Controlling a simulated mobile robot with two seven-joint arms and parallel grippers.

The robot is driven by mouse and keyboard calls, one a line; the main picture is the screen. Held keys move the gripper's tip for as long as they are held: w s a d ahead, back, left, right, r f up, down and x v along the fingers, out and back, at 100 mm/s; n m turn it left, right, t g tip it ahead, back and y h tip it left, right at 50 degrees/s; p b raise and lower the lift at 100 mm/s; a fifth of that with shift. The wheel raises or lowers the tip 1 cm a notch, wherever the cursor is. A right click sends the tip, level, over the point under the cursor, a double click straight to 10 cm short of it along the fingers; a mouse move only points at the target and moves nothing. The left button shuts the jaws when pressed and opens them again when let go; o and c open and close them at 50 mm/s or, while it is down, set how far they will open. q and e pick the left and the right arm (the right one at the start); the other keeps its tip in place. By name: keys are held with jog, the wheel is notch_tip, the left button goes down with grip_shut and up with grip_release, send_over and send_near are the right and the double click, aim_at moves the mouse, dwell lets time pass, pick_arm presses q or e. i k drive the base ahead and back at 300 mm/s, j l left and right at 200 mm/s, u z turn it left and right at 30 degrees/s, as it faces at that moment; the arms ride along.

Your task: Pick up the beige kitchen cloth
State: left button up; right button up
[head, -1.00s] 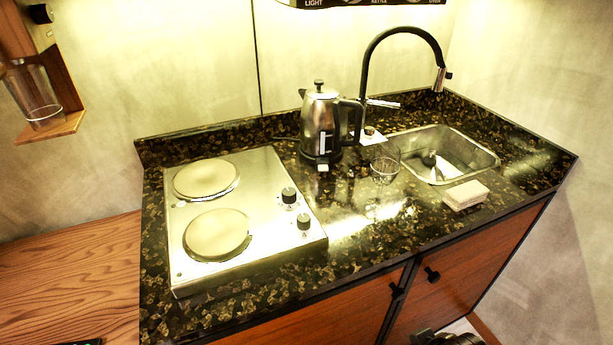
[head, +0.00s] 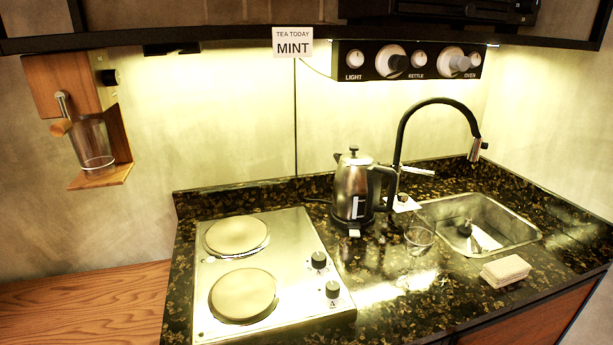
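The beige kitchen cloth (head: 506,270) lies folded in a small block on the dark speckled counter (head: 440,295). It sits just in front of the metal sink (head: 530,236), near the counter's front edge. Nothing covers it. Neither of my grippers shows in the head view now.
A steel kettle (head: 353,190) stands left of the black tap (head: 399,150), with a clear glass (head: 419,240) in front. A two-plate hob (head: 300,270) fills the counter's left part. A control panel (head: 410,62) and dark shelf hang above. A glass (head: 92,145) stands on a wooden wall holder.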

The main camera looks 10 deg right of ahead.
aim_at(508, 270)
jog(key=l+z, duration=0.2)
jog(key=z, duration=0.25)
jog(key=l+z, duration=0.2)
jog(key=z, duration=0.25)
jog(key=l+z, duration=0.2)
jog(key=z, duration=0.25)
